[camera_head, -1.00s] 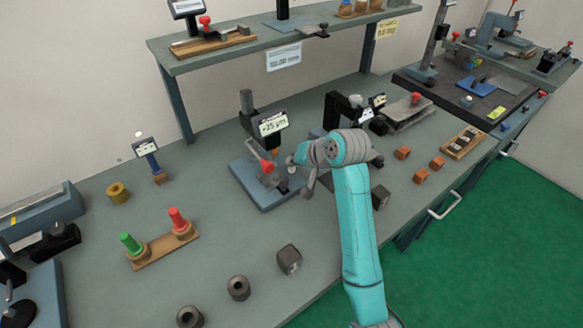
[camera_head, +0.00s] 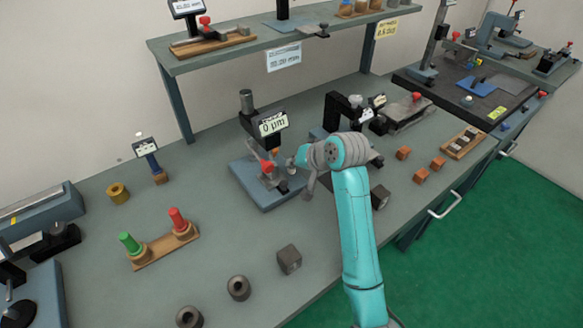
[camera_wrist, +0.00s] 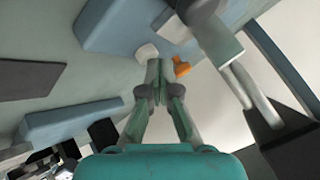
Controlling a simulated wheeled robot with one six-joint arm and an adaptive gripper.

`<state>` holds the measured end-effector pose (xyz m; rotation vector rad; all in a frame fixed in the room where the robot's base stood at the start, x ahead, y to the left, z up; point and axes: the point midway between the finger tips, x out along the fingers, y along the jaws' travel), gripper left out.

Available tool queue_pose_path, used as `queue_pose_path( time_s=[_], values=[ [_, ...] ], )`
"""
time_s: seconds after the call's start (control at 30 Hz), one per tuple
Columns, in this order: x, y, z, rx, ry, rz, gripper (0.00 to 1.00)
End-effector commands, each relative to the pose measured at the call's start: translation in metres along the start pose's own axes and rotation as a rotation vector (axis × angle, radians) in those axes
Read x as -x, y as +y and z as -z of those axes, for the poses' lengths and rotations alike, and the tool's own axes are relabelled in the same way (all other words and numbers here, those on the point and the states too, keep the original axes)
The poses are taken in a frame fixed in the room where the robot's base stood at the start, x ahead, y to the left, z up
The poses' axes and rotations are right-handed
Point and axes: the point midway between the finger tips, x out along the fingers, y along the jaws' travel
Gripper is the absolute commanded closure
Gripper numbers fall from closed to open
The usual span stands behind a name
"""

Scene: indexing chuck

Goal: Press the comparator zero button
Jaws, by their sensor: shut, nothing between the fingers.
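The comparator (camera_head: 262,195) stands mid-bench on a blue base with a tilted display (camera_head: 273,124) reading "0 µm". A red-tipped part (camera_head: 267,167) shows low on its front. My gripper (camera_head: 291,166) is at the right side of the comparator, low over the base, partly hidden by my wrist. In the wrist view my gripper's fingers (camera_wrist: 159,68) are shut with nothing between them. Their tips are beside a pale, rounded block (camera_wrist: 146,52) on the blue base (camera_wrist: 112,25), which may be the zero button. I cannot tell whether they touch. An orange piece (camera_wrist: 181,65) is beside the tips.
A rack with green and red handled gauges (camera_head: 163,249) stands front left. Dark blocks and rings (camera_head: 238,287) lie near the front edge. A black-armed device (camera_head: 342,108) stands right of the comparator. A raised shelf (camera_head: 290,40) runs behind.

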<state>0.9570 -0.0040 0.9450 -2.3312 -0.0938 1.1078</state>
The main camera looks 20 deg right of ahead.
Motion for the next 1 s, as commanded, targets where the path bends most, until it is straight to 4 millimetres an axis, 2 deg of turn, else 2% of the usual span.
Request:
queue_pose_path(
  time_s=[0.43, 1.0],
  values=[
    [0.0, 0.0, -0.001, 0.0, -0.002, -0.001, 1.0],
    [0.012, -0.009, 0.009, -0.001, -0.001, 0.0, 1.0]
  ],
)
